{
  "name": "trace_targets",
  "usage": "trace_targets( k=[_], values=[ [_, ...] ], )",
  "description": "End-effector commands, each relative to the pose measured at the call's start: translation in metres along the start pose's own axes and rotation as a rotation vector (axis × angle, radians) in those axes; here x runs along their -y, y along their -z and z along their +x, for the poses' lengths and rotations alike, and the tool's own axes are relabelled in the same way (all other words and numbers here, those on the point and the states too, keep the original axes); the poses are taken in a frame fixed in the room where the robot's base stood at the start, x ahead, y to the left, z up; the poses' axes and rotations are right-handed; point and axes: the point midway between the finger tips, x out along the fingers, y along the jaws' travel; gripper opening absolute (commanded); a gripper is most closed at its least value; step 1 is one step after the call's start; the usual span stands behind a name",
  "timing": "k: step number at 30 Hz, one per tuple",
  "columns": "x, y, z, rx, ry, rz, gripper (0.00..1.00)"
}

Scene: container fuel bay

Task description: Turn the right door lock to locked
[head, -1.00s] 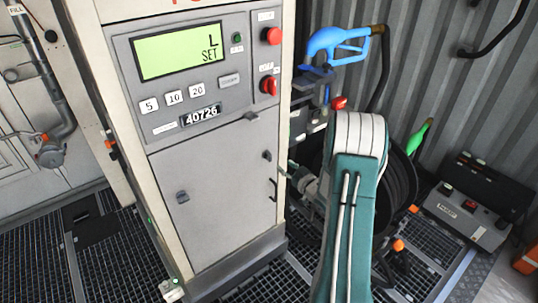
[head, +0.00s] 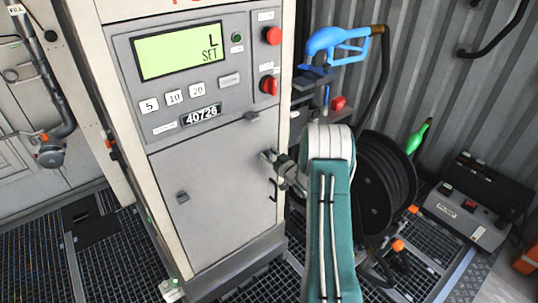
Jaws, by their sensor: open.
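The grey cabinet door (head: 220,195) is on the lower front of the dispenser. A small dark left lock (head: 183,197) shows on its left side. The right lock, near the door's upper right edge, is covered by my gripper (head: 267,158), so its position cannot be read. My gripper is open, with its fingers at the spot of the right lock; whether they touch it or sit around it cannot be told.
Above the door is a panel with a green display (head: 180,50) and red knobs (head: 271,36). A blue nozzle (head: 335,43) and black hose reel (head: 385,185) stand to the right. A grey-black box (head: 468,205) is at far right. Grated floor (head: 40,250) lies at left.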

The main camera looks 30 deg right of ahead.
Motion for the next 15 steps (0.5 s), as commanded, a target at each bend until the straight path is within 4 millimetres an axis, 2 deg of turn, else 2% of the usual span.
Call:
trace_targets(
  k=[6, 7, 10, 15],
  values=[
    [0.0002, -0.0002, 0.0007, 0.0, 0.0, 0.0, 0.51],
    [0.0002, -0.0001, 0.0007, 0.0, 0.0, 0.0, 0.47],
    [0.0002, -0.0001, 0.0007, 0.0, 0.0, 0.0, 0.02],
    [0.0, 0.0, 0.0007, 0.0, 0.0, -0.001, 0.0]
  ],
)
